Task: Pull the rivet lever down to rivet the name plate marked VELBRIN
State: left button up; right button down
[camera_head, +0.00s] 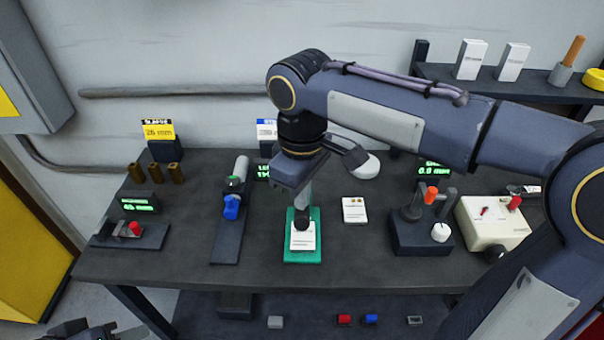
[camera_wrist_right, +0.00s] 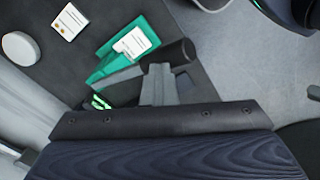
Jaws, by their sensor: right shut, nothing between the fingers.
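A green base (camera_head: 306,257) stands at the middle of the table, with a white plate (camera_head: 303,241) on it. The plate's print is too small to read. In the right wrist view the plate (camera_wrist_right: 136,42) lies on the green base (camera_wrist_right: 112,57). A grey bar with a dark round grip (camera_wrist_right: 178,53), seemingly the rivet lever, passes over the base's near side. My right gripper (camera_wrist_right: 160,84) is shut and empty, its fingertips close to the bar and grip; I cannot tell whether they touch. My arm hides the press top in the head view. My left gripper (camera_head: 85,330) shows partly at the bottom left.
A white card with two brass dots (camera_head: 355,210) lies right of the base. A blue-knobbed device (camera_head: 231,207) stands left, a dark fixture with a white knob (camera_head: 440,232) right, and a cream box (camera_head: 492,222) beyond. Several small blocks lie on the lower shelf.

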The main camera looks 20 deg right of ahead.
jog(key=shift+w+d+r+p, duration=0.1)
jog(key=shift+w+r+p, duration=0.2)
jog(key=shift+r+p, duration=0.6)
jog(key=shift+w+d+r+p, duration=0.1)
jog(key=shift+w+r+p, duration=0.25)
jog(key=shift+r+p, duration=0.5)
jog(key=shift+w+d+r+p, duration=0.1)
jog(key=shift+w+r+p, duration=0.2)
jog(key=shift+r+p, duration=0.6)
notch_tip(320, 180, up, 5)
jog(key=shift+f+p, duration=0.1)
jog(key=shift+p, duration=1.05)
